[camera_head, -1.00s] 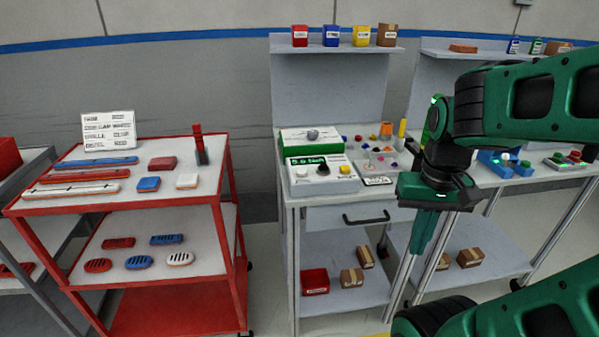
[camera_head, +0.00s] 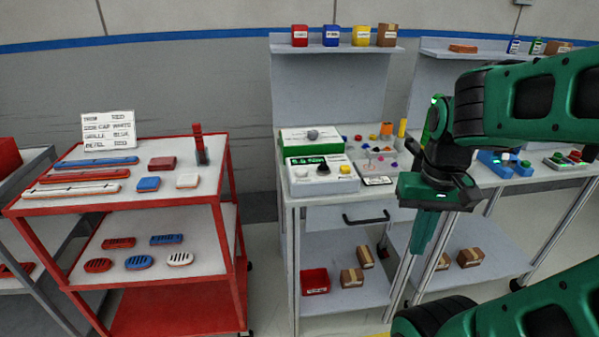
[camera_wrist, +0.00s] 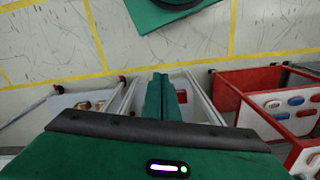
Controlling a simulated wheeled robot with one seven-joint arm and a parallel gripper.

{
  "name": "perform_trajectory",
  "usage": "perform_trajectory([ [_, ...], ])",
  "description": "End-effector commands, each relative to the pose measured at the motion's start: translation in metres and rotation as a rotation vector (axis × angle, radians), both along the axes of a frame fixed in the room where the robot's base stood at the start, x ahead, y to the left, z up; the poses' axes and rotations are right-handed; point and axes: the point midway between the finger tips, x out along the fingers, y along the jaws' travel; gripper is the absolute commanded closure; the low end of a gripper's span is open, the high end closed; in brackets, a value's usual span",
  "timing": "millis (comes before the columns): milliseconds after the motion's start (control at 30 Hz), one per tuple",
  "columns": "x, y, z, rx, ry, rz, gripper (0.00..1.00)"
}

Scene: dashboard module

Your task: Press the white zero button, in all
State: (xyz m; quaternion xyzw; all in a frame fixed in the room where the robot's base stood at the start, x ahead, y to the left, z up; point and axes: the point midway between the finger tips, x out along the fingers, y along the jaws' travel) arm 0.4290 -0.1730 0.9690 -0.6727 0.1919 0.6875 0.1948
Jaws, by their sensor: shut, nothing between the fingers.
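A white device with a green display strip (camera_head: 318,172) stands at the front of the grey workbench (camera_head: 306,202), left of my gripper in the head view. On its top are a white button (camera_head: 301,172) at the left, a black knob (camera_head: 323,169) in the middle and a yellow button (camera_head: 345,169) at the right. The display text is too small to read surely. My gripper (camera_head: 420,252) is shut and empty. It points down to the right of the bench drawer, apart from the device. In the wrist view my gripper (camera_wrist: 166,80) shows with its fingers together; the device is not visible there.
A green-and-white box (camera_head: 311,140) stands behind the device. Small coloured parts and a white card (camera_head: 378,181) lie to its right. A red cart (camera_head: 228,180) with bars and grilles stands at the left. A drawer handle (camera_head: 366,219) sticks out below the benchtop.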

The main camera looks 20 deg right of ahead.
Motion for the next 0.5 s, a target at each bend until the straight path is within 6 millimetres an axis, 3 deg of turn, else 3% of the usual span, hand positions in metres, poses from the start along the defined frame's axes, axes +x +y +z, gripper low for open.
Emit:
perform_trajectory([
  [67, -0.007, -0.001, 0.006, -0.007, -0.019, 0.007, 1.0],
  [167, 0.009, -0.007, 0.009, -0.035, -0.035, 0.033, 1.0],
  [267, 0.039, -0.016, 0.014, -0.083, -0.062, 0.083, 1.0],
  [500, 0.138, -0.025, 0.031, -0.245, -0.164, 0.248, 1.0],
])
